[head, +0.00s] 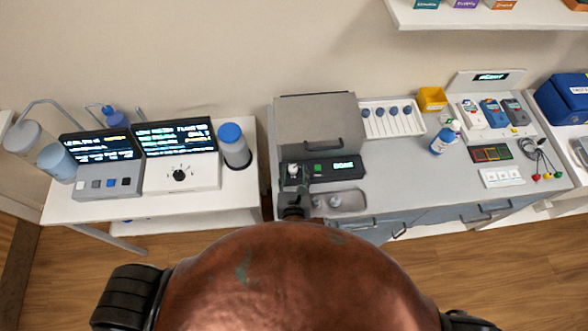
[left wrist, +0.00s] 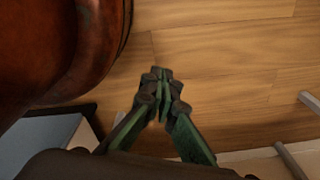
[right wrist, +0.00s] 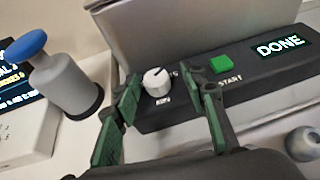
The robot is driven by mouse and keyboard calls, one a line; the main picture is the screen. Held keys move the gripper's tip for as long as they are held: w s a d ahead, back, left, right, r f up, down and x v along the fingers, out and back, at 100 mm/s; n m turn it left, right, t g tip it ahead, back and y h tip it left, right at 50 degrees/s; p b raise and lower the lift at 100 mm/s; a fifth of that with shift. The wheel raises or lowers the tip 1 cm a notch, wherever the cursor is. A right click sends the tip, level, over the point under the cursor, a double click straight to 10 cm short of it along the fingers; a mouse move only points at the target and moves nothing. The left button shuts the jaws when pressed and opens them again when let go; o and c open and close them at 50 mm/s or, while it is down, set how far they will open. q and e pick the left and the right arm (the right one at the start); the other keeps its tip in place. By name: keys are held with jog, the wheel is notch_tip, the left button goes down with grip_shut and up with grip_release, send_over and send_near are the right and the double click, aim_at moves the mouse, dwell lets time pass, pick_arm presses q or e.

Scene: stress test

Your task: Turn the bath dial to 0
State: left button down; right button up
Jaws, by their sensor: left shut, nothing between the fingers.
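The bath is a grey lidded box (head: 315,125) with a black control panel (head: 352,171) in front. On the panel is a white dial (right wrist: 157,82) with a dark pointer mark toward its upper right; its scale is too small or hidden to read. A green START button (right wrist: 222,64) and a display (right wrist: 281,46) reading DONE are to its right. My right gripper (right wrist: 169,86) is open, its fingers on either side of the dial; contact is unclear. In the head view, my right gripper (head: 293,190) is at the panel's left end. My left gripper (left wrist: 161,74) is shut and empty above the floor.
A grey bottle with a blue cap (head: 234,146) stands left of the bath on a white table (head: 105,210). A metal basin (head: 340,201) lies in front of the panel. A rack of blue-topped tubes (head: 390,118) is to the right.

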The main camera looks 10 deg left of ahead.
pick_arm(q)
jog(key=shift+r, duration=0.1)
pick_arm(e)
jog(key=shift+s+a+r, duration=0.15)
jog(key=shift+a, duration=0.15)
jog(key=c, duration=0.3)
grip_shut()
pick_arm(q)
jog(key=shift+s, duration=0.45)
